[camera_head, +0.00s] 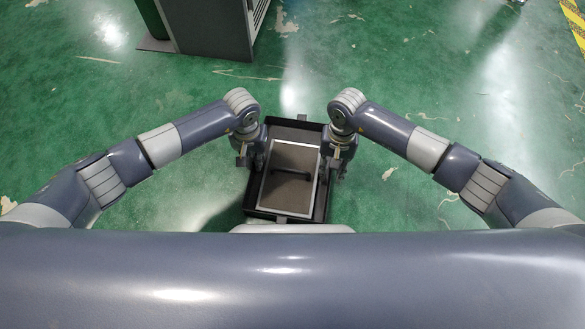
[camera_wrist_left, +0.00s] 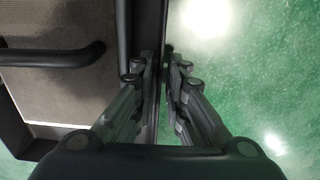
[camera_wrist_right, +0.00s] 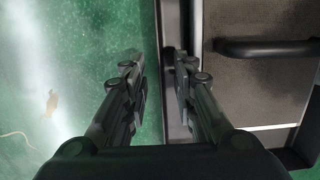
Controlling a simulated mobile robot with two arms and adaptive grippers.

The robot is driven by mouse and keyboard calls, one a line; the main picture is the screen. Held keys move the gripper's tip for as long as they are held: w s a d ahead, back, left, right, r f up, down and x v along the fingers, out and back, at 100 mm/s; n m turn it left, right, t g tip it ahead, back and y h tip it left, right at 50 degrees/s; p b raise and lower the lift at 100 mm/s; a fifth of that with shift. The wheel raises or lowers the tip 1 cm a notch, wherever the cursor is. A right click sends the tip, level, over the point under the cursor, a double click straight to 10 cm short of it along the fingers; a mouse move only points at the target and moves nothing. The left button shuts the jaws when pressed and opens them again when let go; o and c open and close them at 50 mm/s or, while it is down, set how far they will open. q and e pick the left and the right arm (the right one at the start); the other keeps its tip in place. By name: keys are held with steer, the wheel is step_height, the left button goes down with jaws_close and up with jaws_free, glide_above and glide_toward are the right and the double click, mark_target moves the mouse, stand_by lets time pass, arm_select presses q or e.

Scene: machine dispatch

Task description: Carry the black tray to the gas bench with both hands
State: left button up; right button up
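The black tray (camera_head: 314,128) is in front of me at the middle of the head view. A framed grey-brown panel with a black bar handle (camera_head: 290,172) lies inside it. My left gripper (camera_head: 251,157) is at the tray's left side. In the left wrist view its fingers (camera_wrist_left: 159,80) are close on both sides of the tray's side wall. My right gripper (camera_head: 334,168) is at the right side. In the right wrist view its fingers (camera_wrist_right: 162,75) stand apart around the other side wall, with floor showing between the outer finger and the wall. What is under the tray is hidden.
A grey cabinet (camera_head: 208,30) with a green side stands at the top left, beyond the tray. Yellow floor tape (camera_head: 573,30) runs along the top right corner. The green floor (camera_head: 420,70) ahead and to the right is mostly clear.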

arm_select(q)
steer(key=shift+f, duration=0.45)
arm_select(e)
steer(key=shift+f, duration=0.45)
arm_select(q)
jaws_close()
arm_select(e)
jaws_close()
arm_select(q)
steer(key=shift+r, duration=0.25)
arm_select(e)
steer(key=shift+r, duration=0.25)
